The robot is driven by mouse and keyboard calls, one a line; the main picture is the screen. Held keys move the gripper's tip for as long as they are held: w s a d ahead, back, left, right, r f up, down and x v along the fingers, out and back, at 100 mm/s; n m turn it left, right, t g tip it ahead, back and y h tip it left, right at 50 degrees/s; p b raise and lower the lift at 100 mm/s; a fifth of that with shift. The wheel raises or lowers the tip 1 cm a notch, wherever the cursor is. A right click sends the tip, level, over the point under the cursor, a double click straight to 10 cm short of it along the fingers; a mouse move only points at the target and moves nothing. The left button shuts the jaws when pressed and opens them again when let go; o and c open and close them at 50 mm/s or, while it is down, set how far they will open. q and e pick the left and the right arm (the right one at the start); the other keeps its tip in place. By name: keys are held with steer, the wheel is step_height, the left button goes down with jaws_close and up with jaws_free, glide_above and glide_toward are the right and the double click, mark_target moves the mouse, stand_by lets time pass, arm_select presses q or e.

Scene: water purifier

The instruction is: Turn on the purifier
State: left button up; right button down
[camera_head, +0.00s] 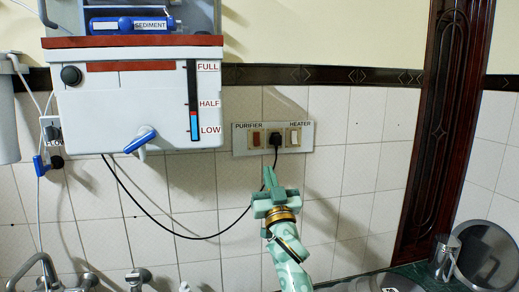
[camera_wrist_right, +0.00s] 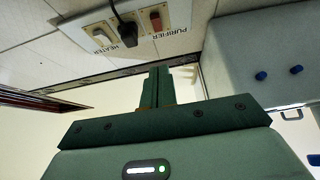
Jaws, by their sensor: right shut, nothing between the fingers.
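The white purifier (camera_head: 140,105) hangs on the wall at upper left, with a level gauge (camera_head: 194,122) whose blue fill reaches between LOW and HALF. A switch plate (camera_head: 240,145) is on the tiled wall to its right. It carries a reddish-brown PURIFIER switch (camera_head: 256,138), a black plug (camera_head: 275,139) and a cream HEATER switch (camera_head: 293,137). In the right wrist view the plate appears inverted, with the red switch (camera_wrist_right: 155,18) at the top. My right gripper (camera_head: 269,174) is shut and empty, its fingertips apart from the plate and below it in the head view. My left gripper is out of view.
A black cable (camera_head: 190,237) loops from the purifier to the plug, passing close to my right gripper in the head view. A blue-handled tap (camera_head: 140,140) sits under the purifier. Faucets (camera_head: 40,265) stand at lower left, and a dark wooden door frame (camera_head: 440,130) at right.

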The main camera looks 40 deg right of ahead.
steer(key=p, duration=0.1)
glide_toward(257, 137)
step_height(257, 137, up, 4)
steer(key=w+d, duration=0.1)
steer(key=w+d+f, duration=0.1)
steer(key=w, duration=0.1)
steer(key=shift+w, duration=0.1)
steer(key=shift+w+d+f+b, duration=0.15)
steer(key=shift+w+b, duration=0.15)
steer(key=shift+w, duration=0.15)
